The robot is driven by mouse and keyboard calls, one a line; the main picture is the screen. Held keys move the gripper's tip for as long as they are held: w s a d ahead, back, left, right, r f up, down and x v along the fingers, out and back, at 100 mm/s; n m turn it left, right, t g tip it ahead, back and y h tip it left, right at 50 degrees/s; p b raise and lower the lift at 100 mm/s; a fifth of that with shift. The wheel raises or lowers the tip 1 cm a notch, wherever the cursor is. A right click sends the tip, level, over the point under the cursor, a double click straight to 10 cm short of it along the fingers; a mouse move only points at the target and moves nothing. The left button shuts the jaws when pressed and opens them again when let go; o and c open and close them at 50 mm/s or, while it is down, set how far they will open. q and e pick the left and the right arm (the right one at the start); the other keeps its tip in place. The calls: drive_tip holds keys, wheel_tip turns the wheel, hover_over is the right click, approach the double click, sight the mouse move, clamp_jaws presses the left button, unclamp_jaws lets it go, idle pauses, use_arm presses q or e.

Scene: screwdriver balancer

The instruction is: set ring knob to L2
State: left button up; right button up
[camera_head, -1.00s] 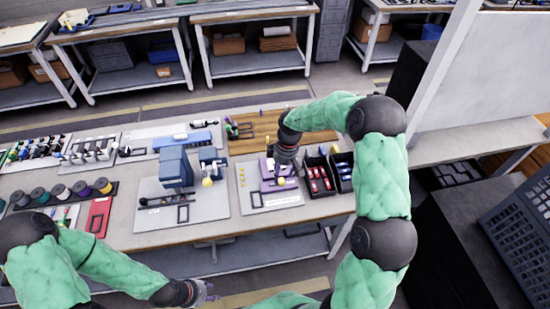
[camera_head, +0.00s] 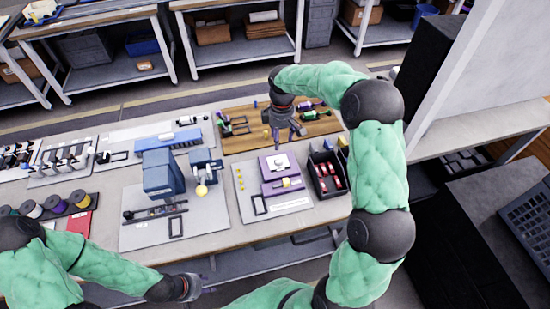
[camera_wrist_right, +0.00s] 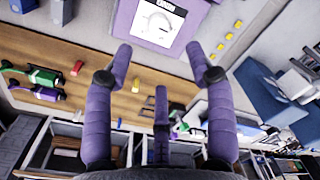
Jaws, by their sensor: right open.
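A purple fixture (camera_head: 268,172) with a white top face stands on a grey mat, front right of the table. In the right wrist view its purple body (camera_wrist_right: 191,28) frames a white panel (camera_wrist_right: 158,20) with a round, dial-like mark; its lettering is too small to read. I cannot tell for certain which part is the ring knob. My right gripper (camera_head: 287,135) hangs above and behind the fixture, over the front of the wooden board. In the wrist view its fingers (camera_wrist_right: 159,58) are spread and empty. My left gripper (camera_head: 197,288) is low in front of the table, its fingers unclear.
The wooden board (camera_head: 240,140) holds green and dark screwdriver-like tools (camera_wrist_right: 46,77). A black bin (camera_head: 326,172) with red parts is right of the fixture. A blue machine (camera_head: 158,174) stands left. Small yellow pieces (camera_head: 240,178) lie on the grey mat (camera_head: 290,207).

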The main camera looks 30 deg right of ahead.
sight(278, 159)
drive_tip(key=f+b, duration=0.1)
drive_tip(key=f, duration=0.5)
drive_tip(key=f+b, duration=0.2)
drive_tip(key=f, duration=0.4)
drive_tip(key=shift+w+a, duration=0.15)
drive_tip(key=shift+w, duration=0.05)
use_arm(q)
drive_tip(key=f, duration=0.3)
drive_tip(key=shift+w+f, duration=0.4)
use_arm(e)
clamp_jaws()
